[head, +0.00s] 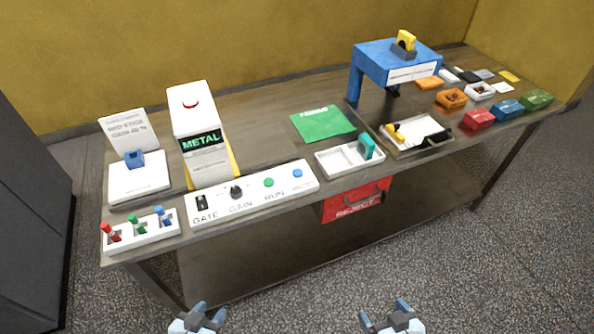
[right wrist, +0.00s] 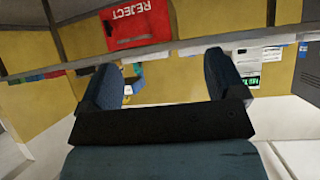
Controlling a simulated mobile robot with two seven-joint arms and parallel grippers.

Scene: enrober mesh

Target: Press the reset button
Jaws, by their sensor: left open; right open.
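A white control panel (head: 222,206) lies along the table's front edge in the head view. It carries a black switch over GATE, a black knob (head: 236,191) over GAIN, a green button (head: 268,182) over RUN and a blue button (head: 297,173) at its right end. The label under the blue button is too small to read surely. My left gripper (head: 200,316) is open and empty at the bottom, in front of the table. My right gripper (head: 392,316) is open and empty further right; its spread fingers show in the right wrist view (right wrist: 170,75). Both are well apart from the panel.
A white METAL unit (head: 205,165) with a red top button (head: 190,103) stands behind the panel. A rack of coloured sticks (head: 142,233) is left of it. A white tray (head: 340,161) sits right, above a red REJECT bin (head: 352,200). A blue arch (head: 375,60) stands further back.

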